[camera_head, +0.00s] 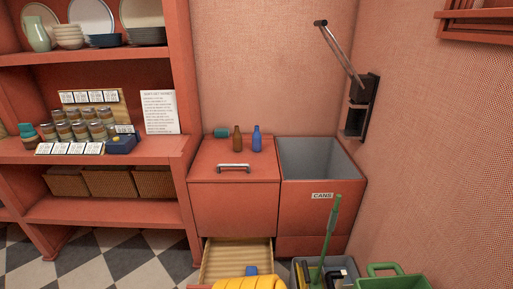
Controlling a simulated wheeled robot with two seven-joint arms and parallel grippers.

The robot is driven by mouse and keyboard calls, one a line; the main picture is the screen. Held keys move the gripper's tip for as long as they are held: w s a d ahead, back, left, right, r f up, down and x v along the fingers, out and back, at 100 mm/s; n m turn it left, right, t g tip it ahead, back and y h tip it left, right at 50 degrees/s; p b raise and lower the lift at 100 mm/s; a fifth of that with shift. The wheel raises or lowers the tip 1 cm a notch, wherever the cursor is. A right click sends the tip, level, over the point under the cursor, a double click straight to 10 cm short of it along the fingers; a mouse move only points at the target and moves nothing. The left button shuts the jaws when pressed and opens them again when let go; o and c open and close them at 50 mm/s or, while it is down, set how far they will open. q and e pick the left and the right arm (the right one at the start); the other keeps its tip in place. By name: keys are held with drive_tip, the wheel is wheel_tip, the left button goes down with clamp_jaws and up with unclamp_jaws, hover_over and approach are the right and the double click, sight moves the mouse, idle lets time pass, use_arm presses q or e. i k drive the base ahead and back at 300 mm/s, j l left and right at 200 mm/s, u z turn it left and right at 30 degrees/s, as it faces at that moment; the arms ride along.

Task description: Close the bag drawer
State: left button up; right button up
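A wooden-bottomed drawer (237,257) stands pulled out below the left red cabinet, near the floor. I take it to be the bag drawer. A bulky yellow thing (250,283) lies over its near end at the bottom edge of the view, hiding most of the drawer front. A small blue thing (251,270) shows beside the yellow thing.
The left cabinet (233,205) has a metal handle and bottles on top. An open bin (321,217) labelled CANS stands at its right. A grey tub with a green pole (328,240) and a green basket (392,281) stand in front. Shelving (110,210) is at left; checkered floor (120,260) is clear.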

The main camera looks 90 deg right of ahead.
sight(223, 258)
drive_tip(key=z, duration=0.45)
drive_tip(key=k+j+z, duration=0.1)
drive_tip(key=z, duration=0.85)
drive_tip(key=k+z, duration=0.15)
drive_tip(key=z, duration=0.8)
drive_tip(key=i+j+u, duration=0.1)
drive_tip(key=i+j, duration=0.4)
drive_tip(key=i, duration=0.15)
